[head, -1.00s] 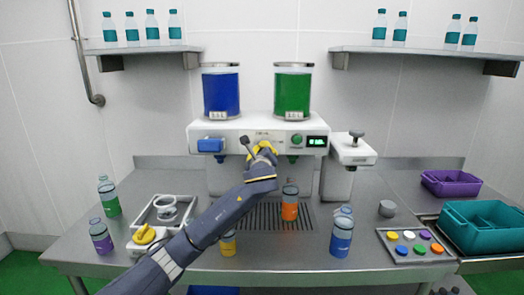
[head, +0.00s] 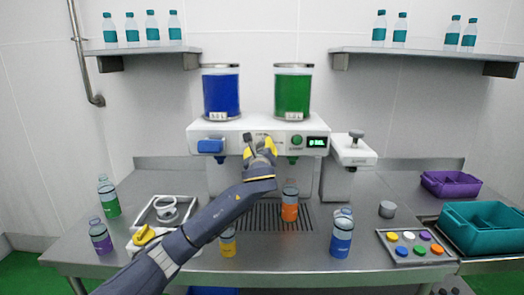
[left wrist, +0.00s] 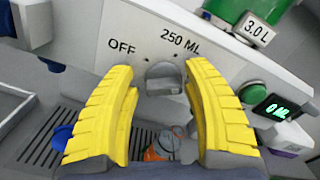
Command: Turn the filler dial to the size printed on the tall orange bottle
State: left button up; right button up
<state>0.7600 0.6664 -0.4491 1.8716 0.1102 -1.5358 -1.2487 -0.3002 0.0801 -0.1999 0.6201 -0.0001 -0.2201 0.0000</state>
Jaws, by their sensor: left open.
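The filler dial (left wrist: 163,76) is a grey knob on the white machine front, with "OFF" printed at its upper left and "250 ML" at its upper right. Its setting is hard to tell. My left gripper (left wrist: 160,95) is open, its yellow fingers on either side below the dial; I cannot tell whether they touch it. In the head view my left gripper (head: 259,146) is in front of the machine and hides the dial. The orange bottle (head: 290,211) stands upright on the drip grate; its printed size is unreadable. My right gripper is not in view.
The filler machine (head: 210,131) carries a blue tank (head: 221,95) and a green tank (head: 292,92). A green button (left wrist: 253,93) and a display reading 0 ML (left wrist: 277,108) are right of the dial. A blue bottle (head: 341,237) and yellow bottle (head: 228,244) stand nearby.

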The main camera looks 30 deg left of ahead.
pick_arm(q)
jog(key=shift+o, duration=0.8)
jog(key=shift+w+d+f, duration=0.1)
jog(key=shift+d, duration=0.05)
jog(key=shift+d, duration=0.1)
jog(key=v, duration=1.2)
